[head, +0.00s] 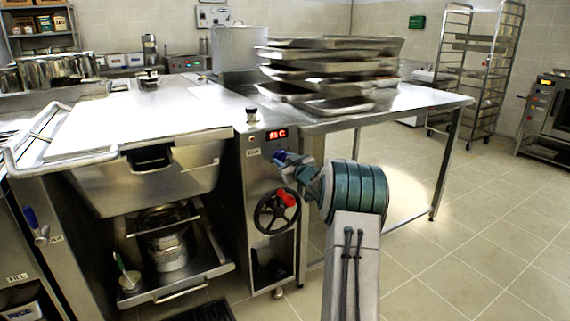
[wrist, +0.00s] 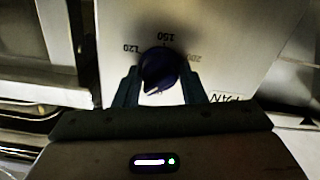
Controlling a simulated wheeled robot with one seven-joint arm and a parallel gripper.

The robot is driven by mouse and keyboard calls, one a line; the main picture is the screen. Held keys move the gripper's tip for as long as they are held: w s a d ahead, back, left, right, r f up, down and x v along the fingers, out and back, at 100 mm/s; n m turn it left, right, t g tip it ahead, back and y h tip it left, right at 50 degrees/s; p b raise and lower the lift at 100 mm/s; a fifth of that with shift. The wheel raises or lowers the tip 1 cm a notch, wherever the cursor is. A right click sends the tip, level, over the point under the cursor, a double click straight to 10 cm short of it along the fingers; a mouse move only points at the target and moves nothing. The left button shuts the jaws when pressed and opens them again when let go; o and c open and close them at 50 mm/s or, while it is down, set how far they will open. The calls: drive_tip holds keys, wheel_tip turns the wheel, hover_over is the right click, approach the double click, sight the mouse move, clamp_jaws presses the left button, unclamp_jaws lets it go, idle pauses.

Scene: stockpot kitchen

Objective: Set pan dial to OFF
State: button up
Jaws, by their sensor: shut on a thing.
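The pan dial (wrist: 160,70) is a dark blue knob on a light metal panel in the wrist view. Printed numbers 120, 150 and a partly hidden one stand around it, and a PAN label sits at its lower right. My gripper (wrist: 160,88) has one finger on each side of the dial and is shut on it. In the head view my gripper (head: 287,160) is at the control panel (head: 257,152), below a red lit display (head: 277,134). The dial is mostly hidden there. I cannot read an OFF mark.
A black handwheel with a red grip (head: 277,211) is just below my gripper. The tilting pan (head: 150,180) is to the left. Stacked trays (head: 330,70) lie on a steel table (head: 415,98) to the right. Open tiled floor (head: 470,240) is at the right.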

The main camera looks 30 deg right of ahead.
drive_tip(key=n+b, duration=0.2)
drive_tip(key=n, duration=0.2)
drive_tip(key=shift+f+n, duration=0.15)
drive_tip(key=shift+n, duration=0.15)
drive_tip(key=shift+n+b, duration=1.45)
drive_tip(key=shift+n, duration=0.85)
drive_tip(key=shift+d, duration=0.1)
drive_tip(key=o, duration=1)
drive_tip(key=shift+r, duration=0.2)
drive_tip(key=s+p, duration=0.2)
drive_tip(key=s, duration=1.2)
drive_tip(key=shift+p, duration=0.35)
drive_tip(key=shift+w, duration=0.1)
